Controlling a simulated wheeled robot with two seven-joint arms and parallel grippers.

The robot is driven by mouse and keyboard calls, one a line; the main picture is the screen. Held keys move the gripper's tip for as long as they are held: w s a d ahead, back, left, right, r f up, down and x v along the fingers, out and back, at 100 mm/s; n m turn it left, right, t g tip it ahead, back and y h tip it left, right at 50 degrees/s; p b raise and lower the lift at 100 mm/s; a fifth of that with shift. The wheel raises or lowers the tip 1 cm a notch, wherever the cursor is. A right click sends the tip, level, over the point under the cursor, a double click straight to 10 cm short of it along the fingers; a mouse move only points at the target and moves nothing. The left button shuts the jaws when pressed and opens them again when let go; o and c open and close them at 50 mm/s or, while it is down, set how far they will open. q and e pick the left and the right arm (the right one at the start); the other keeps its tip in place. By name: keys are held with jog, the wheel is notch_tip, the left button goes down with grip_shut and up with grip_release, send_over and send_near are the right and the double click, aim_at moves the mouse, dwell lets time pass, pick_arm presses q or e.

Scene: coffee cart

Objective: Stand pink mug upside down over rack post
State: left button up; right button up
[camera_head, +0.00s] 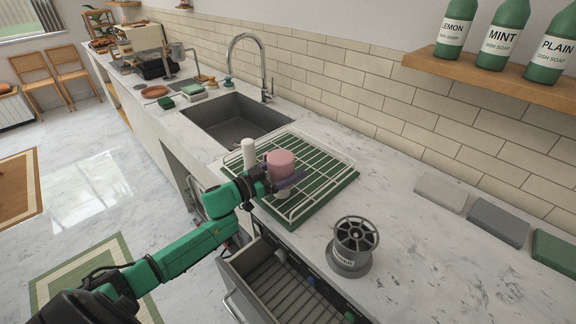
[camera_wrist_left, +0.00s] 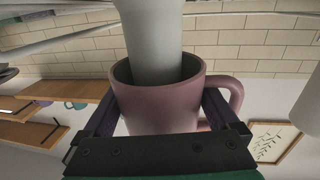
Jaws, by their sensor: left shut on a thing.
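The pink mug (camera_head: 281,160) is upside down, its base up, over a thick pale post (camera_head: 281,193) of the rack (camera_head: 325,150). In the left wrist view, the mug (camera_wrist_left: 158,112) has the post (camera_wrist_left: 152,40) entering its mouth, and its handle is on the right. My left gripper (camera_head: 283,181) is shut on the mug, with a finger on each side in the left wrist view (camera_wrist_left: 165,105). How far down the post the mug sits is hard to tell. My right gripper is not in view.
A second pale post (camera_head: 249,153) stands close to the left of the mug. A sink (camera_head: 235,118) with a tall faucet (camera_head: 262,60) lies beyond the rack. A grey round holder (camera_head: 352,250) stands at the front, near an open drawer (camera_head: 278,285). The counter to the right is mostly clear.

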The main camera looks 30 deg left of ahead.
pick_arm(q)
jog(key=shift+f, duration=0.5)
jog(key=shift+f, duration=0.25)
jog(key=o, duration=1.3)
jog(key=shift+o, duration=0.2)
jog(key=shift+f, duration=0.1)
jog(key=shift+s+a+b, duration=0.25)
jog(key=shift+s+b, duration=0.05)
jog(key=shift+s, duration=0.1)
jog(key=v, duration=1.3)
jog(key=shift+s+b, duration=0.3)
jog(key=shift+b, duration=0.1)
jog(key=shift+a, duration=0.15)
